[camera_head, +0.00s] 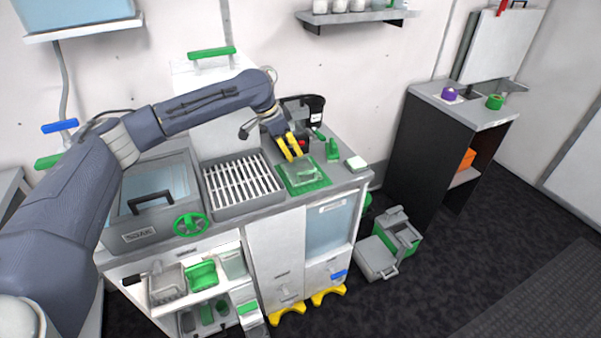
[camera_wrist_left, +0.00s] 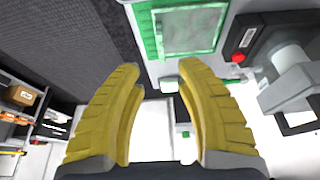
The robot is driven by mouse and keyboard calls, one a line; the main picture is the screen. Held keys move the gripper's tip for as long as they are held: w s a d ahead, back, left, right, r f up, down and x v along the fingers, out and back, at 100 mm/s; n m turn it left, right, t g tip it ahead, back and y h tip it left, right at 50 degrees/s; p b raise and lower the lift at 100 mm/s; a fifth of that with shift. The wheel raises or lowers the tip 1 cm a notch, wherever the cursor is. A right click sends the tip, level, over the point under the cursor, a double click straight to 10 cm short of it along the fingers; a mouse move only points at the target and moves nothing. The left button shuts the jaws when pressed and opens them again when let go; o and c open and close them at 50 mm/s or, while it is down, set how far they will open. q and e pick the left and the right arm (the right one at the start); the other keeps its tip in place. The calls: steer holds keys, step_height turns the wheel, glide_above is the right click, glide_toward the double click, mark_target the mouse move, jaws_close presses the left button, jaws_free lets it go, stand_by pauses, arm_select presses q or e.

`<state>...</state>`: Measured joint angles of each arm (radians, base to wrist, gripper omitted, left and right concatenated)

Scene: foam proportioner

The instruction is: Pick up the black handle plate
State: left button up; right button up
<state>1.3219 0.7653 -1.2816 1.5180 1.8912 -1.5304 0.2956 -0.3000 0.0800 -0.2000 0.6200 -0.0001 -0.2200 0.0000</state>
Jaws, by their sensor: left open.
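My left gripper (camera_head: 293,155) reaches over the grey cabinet's back, its two yellow fingers pointing down beside a green-framed tray. In the left wrist view the fingers (camera_wrist_left: 158,66) are apart with nothing between them. The green-framed tray (camera_wrist_left: 190,28) shows past the fingertips there. A black bar handle (camera_head: 152,199) sits on the grey basin with a clear cover, left on the cabinet. A black upright part (camera_head: 315,104) stands behind the gripper, partly hidden. I cannot tell which black part is the handle plate. My right gripper is not in view.
A slotted grey grate (camera_head: 240,185) lies between basin and green tray (camera_head: 312,188). A green wheel valve (camera_head: 190,224) is on the front. A small pale block (camera_head: 356,163) sits at the right edge. A grey case (camera_head: 377,257) stands on the floor by a side counter (camera_head: 468,103).

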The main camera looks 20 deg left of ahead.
mark_target(304, 172)
arm_select(q)
steer(key=shift+x, duration=6.55)
steer(key=shift+o, duration=0.3)
steer(key=shift+w, duration=0.2)
steer(key=shift+r, duration=0.1)
jaws_close()
